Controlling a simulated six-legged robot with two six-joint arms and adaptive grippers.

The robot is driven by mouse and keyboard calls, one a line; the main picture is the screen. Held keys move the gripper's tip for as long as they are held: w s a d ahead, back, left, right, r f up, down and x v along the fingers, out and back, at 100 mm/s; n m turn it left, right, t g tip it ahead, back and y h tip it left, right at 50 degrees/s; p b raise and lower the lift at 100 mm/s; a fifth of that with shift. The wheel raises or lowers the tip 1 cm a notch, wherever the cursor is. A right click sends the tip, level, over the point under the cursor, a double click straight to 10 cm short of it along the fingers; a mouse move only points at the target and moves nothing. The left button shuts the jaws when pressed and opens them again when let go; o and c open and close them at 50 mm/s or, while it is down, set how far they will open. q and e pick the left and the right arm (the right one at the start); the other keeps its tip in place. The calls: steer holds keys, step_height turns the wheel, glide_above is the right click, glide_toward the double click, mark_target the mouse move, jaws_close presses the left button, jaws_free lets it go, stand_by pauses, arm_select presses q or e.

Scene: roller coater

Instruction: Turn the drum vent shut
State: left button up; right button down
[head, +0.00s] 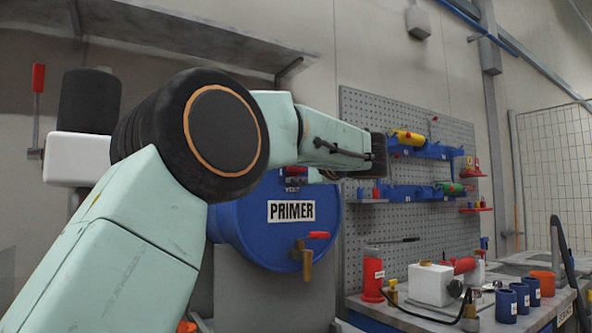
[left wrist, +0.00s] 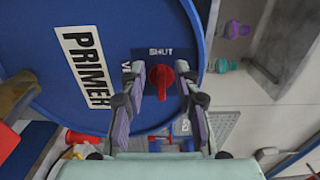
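The blue drum (head: 240,222) lies on its side, its round end bearing a PRIMER label (head: 291,211). In the left wrist view the drum (left wrist: 75,103) fills the left half. Its red vent knob (left wrist: 160,77) sits just below a SHUT mark; the VENT lettering beside it is partly hidden by a finger. My left gripper (left wrist: 161,92) is open, one finger on each side of the knob. Gaps seem to show on both sides; I cannot tell whether either finger touches. In the head view my arm mostly hides the vent and the gripper. My right gripper is not in view.
A brass tap with a red handle (head: 304,257) sticks out low on the drum. To the right, a bench (head: 408,319) holds a red bottle (head: 372,278) and blue cups (head: 507,305). A pegboard (head: 365,112) with blue shelves stands behind. A grey shelf (head: 190,38) hangs above my arm.

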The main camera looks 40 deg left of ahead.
arm_select(q)
steer(key=v, duration=1.2)
steer(key=shift+s+r, duration=0.1)
stand_by(0.4)
